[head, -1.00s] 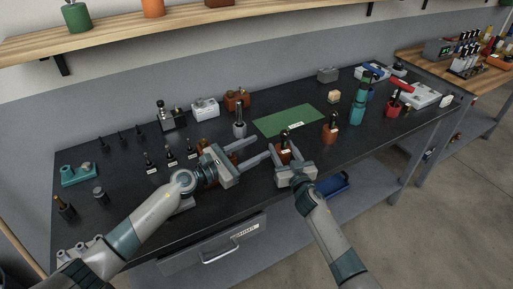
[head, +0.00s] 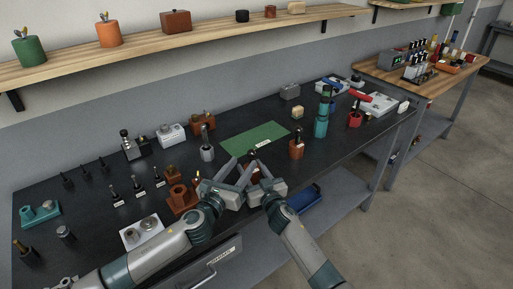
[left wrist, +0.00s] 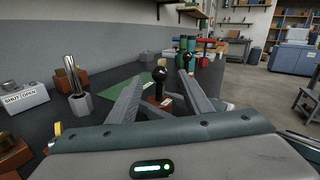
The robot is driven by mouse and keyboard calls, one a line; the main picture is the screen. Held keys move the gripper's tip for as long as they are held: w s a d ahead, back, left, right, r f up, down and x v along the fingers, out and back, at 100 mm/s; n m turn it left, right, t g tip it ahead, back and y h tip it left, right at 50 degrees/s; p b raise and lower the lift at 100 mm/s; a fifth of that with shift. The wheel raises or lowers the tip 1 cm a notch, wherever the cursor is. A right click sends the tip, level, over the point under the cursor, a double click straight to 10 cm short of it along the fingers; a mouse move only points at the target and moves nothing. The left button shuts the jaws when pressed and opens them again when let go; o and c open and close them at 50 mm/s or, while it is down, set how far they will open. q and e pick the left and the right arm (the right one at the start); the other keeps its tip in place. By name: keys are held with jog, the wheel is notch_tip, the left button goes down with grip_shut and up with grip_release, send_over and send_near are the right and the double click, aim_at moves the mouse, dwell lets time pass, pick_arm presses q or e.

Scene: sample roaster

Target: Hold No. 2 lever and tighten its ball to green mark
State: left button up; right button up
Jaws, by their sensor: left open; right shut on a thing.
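A lever with a black ball (left wrist: 160,73) on a brown block (left wrist: 158,102) stands ahead in the left wrist view, between my left fingers. In the head view the ball (head: 253,153) shows just beyond both grippers, and the block is mostly hidden by fingers. My left gripper (head: 238,169) is open, with a finger to either side of the lever in its own view; I see no contact with the ball. My right gripper (head: 256,173) is shut on the lever's brown block, low at its front. I cannot make out a green mark or the lever's number.
A green mat (head: 255,138) lies behind the lever. A brown lever block (head: 297,149) and a teal bottle-like tool (head: 321,118) stand to the right. A brown fixture (head: 181,197) and a white plate (head: 142,232) lie left of my left gripper.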

pick_arm(q)
jog(key=shift+s+d+f, duration=0.1)
jog(key=shift+f, duration=0.25)
jog(key=x, duration=1.2)
jog(key=shift+f, duration=0.2)
jog(key=c, duration=1.1)
